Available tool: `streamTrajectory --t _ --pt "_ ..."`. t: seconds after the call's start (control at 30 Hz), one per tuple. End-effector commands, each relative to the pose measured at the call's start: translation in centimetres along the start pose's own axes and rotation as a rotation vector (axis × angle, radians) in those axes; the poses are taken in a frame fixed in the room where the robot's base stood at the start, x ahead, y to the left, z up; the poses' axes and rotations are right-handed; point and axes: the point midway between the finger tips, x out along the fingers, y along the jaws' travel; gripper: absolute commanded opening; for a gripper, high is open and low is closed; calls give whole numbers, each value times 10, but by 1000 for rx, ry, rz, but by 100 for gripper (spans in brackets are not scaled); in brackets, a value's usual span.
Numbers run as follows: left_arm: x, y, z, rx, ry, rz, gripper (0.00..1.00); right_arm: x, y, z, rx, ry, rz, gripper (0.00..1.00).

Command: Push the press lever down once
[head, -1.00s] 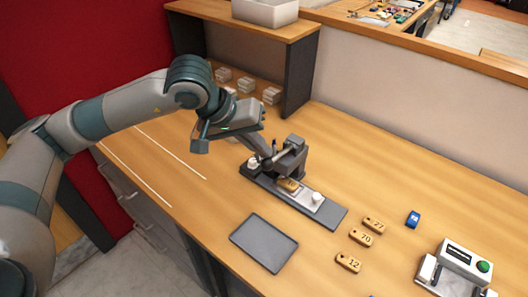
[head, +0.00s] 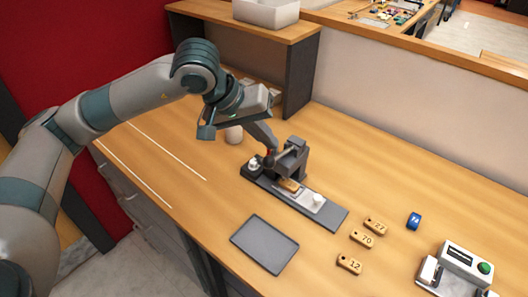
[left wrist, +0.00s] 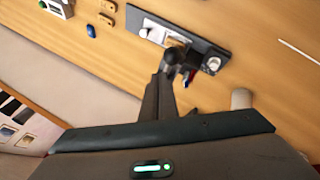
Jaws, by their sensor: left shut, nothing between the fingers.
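The press (head: 290,160) stands on a long dark grey base (head: 333,217) on the wooden table. A wooden tag (head: 289,185) lies under its head, on the light plate. The press lever is mostly hidden behind my left gripper in the head view; in the left wrist view a dark round knob (left wrist: 176,57) shows at the fingertips. My left gripper (head: 271,150) is shut and empty, its tips pointing down beside the press head at the lever. I cannot tell if they touch it. It also shows in the left wrist view (left wrist: 169,75). My right gripper is not in view.
A grey tray (head: 264,244) lies in front of the press. Several numbered wooden tags (head: 361,239) and a blue piece (head: 414,221) lie to its right. A device with a green button (head: 466,262) stands at far right. A pale cylinder (head: 234,134) stands behind my gripper.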

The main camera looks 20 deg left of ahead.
Motion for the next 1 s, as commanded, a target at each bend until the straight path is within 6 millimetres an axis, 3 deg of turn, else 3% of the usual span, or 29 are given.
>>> streamTrajectory --t 0.03,0.6,1.0 --pt "12 -6 4 0 1 0 0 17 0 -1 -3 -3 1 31" --pt "-17 15 -17 0 1 0 0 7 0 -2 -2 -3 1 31" --pt "-21 18 -20 0 0 0 0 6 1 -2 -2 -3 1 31"
